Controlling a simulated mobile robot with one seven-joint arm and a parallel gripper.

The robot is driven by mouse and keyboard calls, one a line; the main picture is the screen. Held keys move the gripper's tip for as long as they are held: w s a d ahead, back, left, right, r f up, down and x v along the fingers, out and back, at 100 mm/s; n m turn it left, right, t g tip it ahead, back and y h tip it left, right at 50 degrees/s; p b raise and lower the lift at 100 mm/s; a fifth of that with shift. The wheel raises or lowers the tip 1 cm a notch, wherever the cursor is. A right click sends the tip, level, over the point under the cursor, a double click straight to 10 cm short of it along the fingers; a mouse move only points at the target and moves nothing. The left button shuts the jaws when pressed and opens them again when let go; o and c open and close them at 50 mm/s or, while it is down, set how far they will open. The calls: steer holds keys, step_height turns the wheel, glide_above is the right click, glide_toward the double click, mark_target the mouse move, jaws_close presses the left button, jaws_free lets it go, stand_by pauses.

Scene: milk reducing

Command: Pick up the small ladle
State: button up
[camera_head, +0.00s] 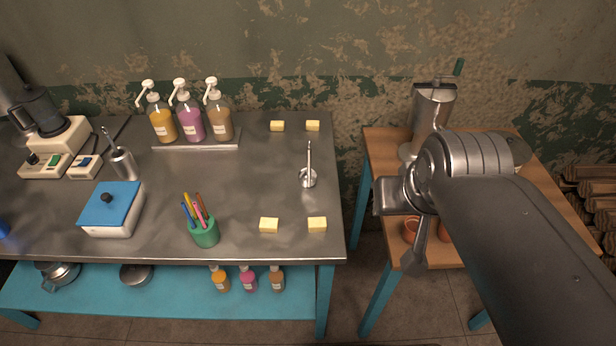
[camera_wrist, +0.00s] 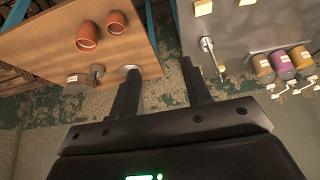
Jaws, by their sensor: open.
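A small metal ladle (camera_head: 308,179) stands on the steel table with its round bowl down and its thin handle pointing up. It sits among several yellow blocks, near the table's right end. It also shows in the wrist view (camera_wrist: 207,45), to the right of my fingers. My gripper (camera_head: 414,246) is over the wooden side table, to the right of the ladle and apart from it. In the wrist view my gripper (camera_wrist: 161,72) is open, with nothing between its two fingers. My arm hides part of the wooden table in the head view.
The wooden table (camera_head: 378,150) holds a metal dispenser (camera_head: 432,108) and terracotta cups (camera_wrist: 102,30). The steel table (camera_head: 262,180) carries pump bottles (camera_head: 190,120), a green pen cup (camera_head: 204,232) and a blue-lidded box (camera_head: 110,208). A gap separates the tables.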

step_height(320, 180, up, 2)
steer(key=n+g+y, duration=0.2)
steer(key=n+g, duration=0.4)
steer(key=n, duration=1.3)
glide_above(309, 140)
steer(key=d, duration=0.2)
steer(key=shift+a+f, duration=0.3)
steer(key=shift+f, duration=1.5)
steer(key=shift+a+f, duration=0.35)
steer(key=shift+f, duration=1.4)
steer(key=shift+a+f, duration=0.3)
steer(key=shift+f, duration=1.5)
steer(key=shift+c, duration=0.3)
jaws_close()
